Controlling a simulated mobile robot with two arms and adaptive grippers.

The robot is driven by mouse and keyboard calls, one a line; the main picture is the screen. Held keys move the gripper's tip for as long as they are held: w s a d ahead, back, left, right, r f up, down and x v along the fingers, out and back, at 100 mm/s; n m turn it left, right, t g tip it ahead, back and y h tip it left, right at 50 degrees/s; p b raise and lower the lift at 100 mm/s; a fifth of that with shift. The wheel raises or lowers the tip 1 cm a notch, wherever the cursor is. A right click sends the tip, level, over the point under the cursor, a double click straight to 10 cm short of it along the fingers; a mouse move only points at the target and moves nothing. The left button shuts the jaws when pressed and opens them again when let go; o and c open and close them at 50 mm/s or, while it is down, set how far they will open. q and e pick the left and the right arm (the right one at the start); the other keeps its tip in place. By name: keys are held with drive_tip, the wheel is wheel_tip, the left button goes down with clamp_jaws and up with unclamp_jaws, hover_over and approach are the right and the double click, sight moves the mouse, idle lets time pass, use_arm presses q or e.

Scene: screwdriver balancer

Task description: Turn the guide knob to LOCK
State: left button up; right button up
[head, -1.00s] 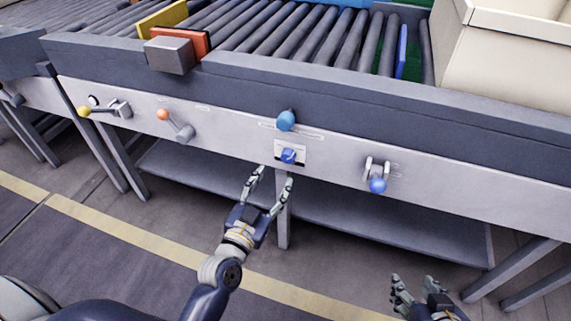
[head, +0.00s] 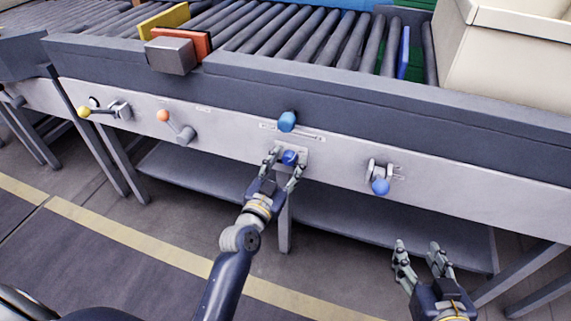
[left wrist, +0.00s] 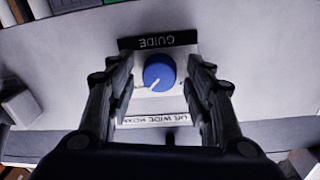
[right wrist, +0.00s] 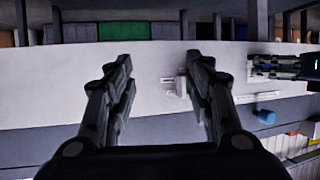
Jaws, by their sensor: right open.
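The guide knob (head: 290,157) is a round blue knob on a white plate on the conveyor's front panel. In the left wrist view, the knob (left wrist: 159,74) sits under a black GUIDE label (left wrist: 158,41) that appears upside down. Its white pointer mark faces lower left. A lettered strip (left wrist: 160,120) is partly hidden by the fingers; the word WIDE shows. My left gripper (head: 286,164) is open, its fingers on either side of the knob, with gaps visible on both sides. My right gripper (head: 417,249) is open and empty, low in front of the panel.
A blue slider handle (head: 287,121) is just above the knob. A blue-ended lever (head: 380,186) is to its right. Orange-ended (head: 163,116) and yellow-ended (head: 84,112) levers are to the left. A lower shelf (head: 390,225) runs beneath the panel.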

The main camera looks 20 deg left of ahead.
use_arm(q)
drive_tip(key=c, duration=0.8)
drive_tip(key=shift+o, duration=0.2)
drive_tip(key=n+p, duration=0.2)
drive_tip(key=n, duration=0.1)
drive_tip(key=shift+r, duration=0.1)
drive_tip(key=n+p, duration=0.1)
drive_tip(key=n, duration=0.4)
drive_tip(key=shift+p, duration=0.4)
drive_tip(key=n, duration=0.2)
drive_tip(key=n+p, duration=0.1)
drive_tip(key=n, duration=0.1)
drive_tip(key=shift+n+t+y, duration=0.3)
drive_tip(key=shift+n, duration=0.1)
drive_tip(key=n, duration=0.5)
use_arm(e)
drive_tip(key=s+d+f+g+h, duration=0.1)
drive_tip(key=s+d+f+g, duration=0.1)
drive_tip(key=s+f+g, duration=0.2)
drive_tip(key=s+d+f+g+h, duration=0.1)
drive_tip(key=s+d+f+g, duration=0.2)
drive_tip(key=s, duration=0.8)
drive_tip(key=f+g, duration=0.1)
drive_tip(key=g, duration=0.1)
drive_tip(key=shift+s+d+f+m+g+h, duration=0.15)
drive_tip(key=shift+s+d+m+g+h, duration=0.05)
drive_tip(key=shift+m+g+h, duration=0.1)
use_arm(q)
drive_tip(key=shift+n, duration=0.5)
